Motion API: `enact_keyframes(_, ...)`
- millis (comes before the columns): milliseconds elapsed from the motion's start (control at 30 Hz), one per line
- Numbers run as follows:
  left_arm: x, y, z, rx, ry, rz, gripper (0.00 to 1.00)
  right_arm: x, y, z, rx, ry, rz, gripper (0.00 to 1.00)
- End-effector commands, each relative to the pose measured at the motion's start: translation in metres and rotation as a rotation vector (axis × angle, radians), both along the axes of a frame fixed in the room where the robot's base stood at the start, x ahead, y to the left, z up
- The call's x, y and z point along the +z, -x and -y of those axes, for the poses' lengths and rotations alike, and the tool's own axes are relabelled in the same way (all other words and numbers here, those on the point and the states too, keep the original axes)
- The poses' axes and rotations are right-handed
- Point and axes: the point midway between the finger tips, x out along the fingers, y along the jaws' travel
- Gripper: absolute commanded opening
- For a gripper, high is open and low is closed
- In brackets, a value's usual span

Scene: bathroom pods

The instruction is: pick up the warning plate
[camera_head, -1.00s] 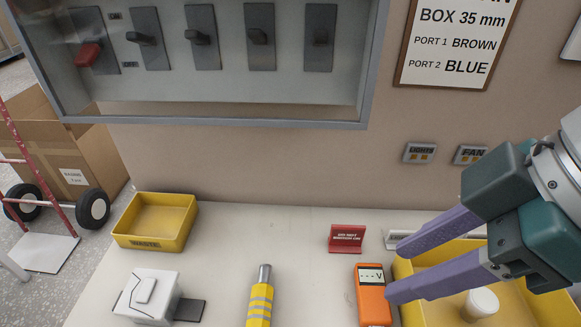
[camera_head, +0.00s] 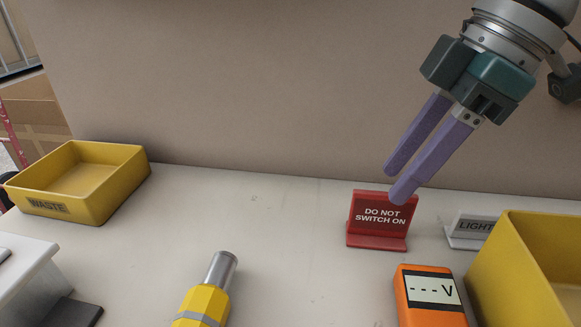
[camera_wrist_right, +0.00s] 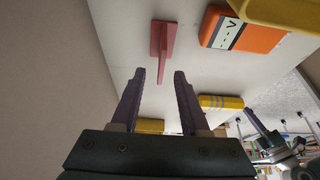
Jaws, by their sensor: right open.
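The warning plate (camera_head: 380,216) is a red upright sign on a red foot, reading "DO NOT SWITCH ON". It stands on the white bench near the wall. In the right wrist view the plate (camera_wrist_right: 163,52) shows edge-on, ahead of the gripper (camera_wrist_right: 158,75) and roughly in line with the gap between the fingers. No contact shows. My left gripper does not show in the head view; a purple-fingered gripper (camera_wrist_right: 262,135) shows at the right wrist view's right edge, its opening unclear.
An orange meter (camera_head: 430,297) and a yellow bin (camera_head: 530,275) stand right of the plate, with a grey "LIGHT" sign (camera_head: 470,228) behind. A yellow tool (camera_head: 205,300) lies in front. A yellow WASTE tray (camera_head: 100,195) is far left. The bench left of the plate is clear.

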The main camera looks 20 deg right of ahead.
Motion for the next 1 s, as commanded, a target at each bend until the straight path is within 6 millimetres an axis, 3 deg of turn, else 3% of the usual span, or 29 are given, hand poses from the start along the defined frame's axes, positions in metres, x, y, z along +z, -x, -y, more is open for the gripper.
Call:
enact_keyframes(500, -0.016, 0.001, -0.001, 0.000, -0.002, -0.001, 0.00, -0.064, -0.011, -0.023, 0.002, -0.001, -0.001, 0.45)
enact_keyframes(733, -0.015, 0.001, -0.001, -0.001, -0.003, -0.002, 0.00, -0.066, -0.012, -0.023, 0.001, 0.000, 0.000, 0.45)
enact_keyframes(1000, -0.016, 0.001, -0.001, -0.002, -0.002, -0.002, 0.00, -0.066, -0.011, -0.023, 0.001, 0.000, 0.000, 0.16)
